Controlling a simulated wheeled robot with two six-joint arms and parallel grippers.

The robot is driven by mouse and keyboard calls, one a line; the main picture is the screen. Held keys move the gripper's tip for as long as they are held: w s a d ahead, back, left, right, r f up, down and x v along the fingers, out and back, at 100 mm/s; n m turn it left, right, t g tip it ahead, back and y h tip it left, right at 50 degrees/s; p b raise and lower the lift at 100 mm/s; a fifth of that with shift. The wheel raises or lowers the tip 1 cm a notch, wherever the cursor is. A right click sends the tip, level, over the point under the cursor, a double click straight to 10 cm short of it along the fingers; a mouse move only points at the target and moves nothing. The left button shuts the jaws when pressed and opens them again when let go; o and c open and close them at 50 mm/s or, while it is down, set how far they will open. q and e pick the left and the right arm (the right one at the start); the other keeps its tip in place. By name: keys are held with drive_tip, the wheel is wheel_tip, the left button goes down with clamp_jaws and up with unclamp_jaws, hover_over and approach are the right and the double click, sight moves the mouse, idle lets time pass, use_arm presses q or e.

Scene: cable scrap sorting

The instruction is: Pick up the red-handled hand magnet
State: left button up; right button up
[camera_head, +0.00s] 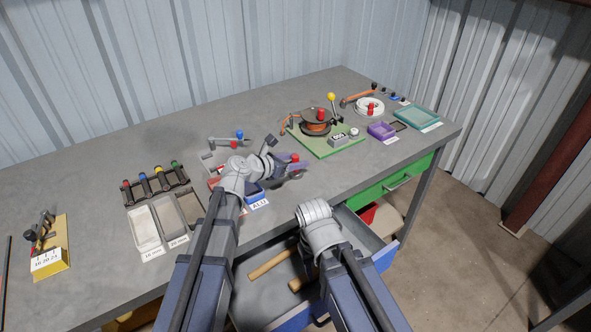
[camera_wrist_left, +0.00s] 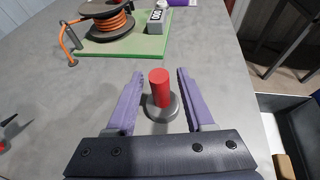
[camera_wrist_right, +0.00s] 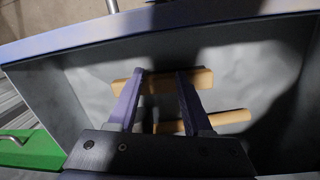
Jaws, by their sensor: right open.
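The hand magnet has a red upright handle (camera_wrist_left: 160,88) on a round grey base (camera_wrist_left: 161,108). It stands on the bench, and its red top (camera_head: 294,157) shows in the head view. My left gripper (camera_wrist_left: 158,78) is open, with one purple finger on each side of the red handle. Gaps show between the fingers and the handle in the left wrist view. My right gripper (camera_wrist_right: 162,76) is open and empty over the open drawer (camera_wrist_right: 245,65). In the head view its fingers are mostly hidden by my right arm.
A cable reel (camera_head: 316,121) on a green board (camera_head: 325,147) stands beyond the magnet. Wooden handles (camera_wrist_right: 165,82) lie in the drawer below my right gripper. Small trays (camera_head: 168,222) and a rack with coloured tops (camera_head: 156,186) stand at the left.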

use_arm(q)
clamp_jaws()
idle(0.3)
drive_tip(key=shift+r, duration=0.1)
use_arm(e)
drive_tip(key=shift+r, duration=0.1)
use_arm(q)
wheel_tip(320, 180, up, 10)
drive_tip(key=p, duration=1)
use_arm(e)
wheel_tip(320, 180, up, 10)
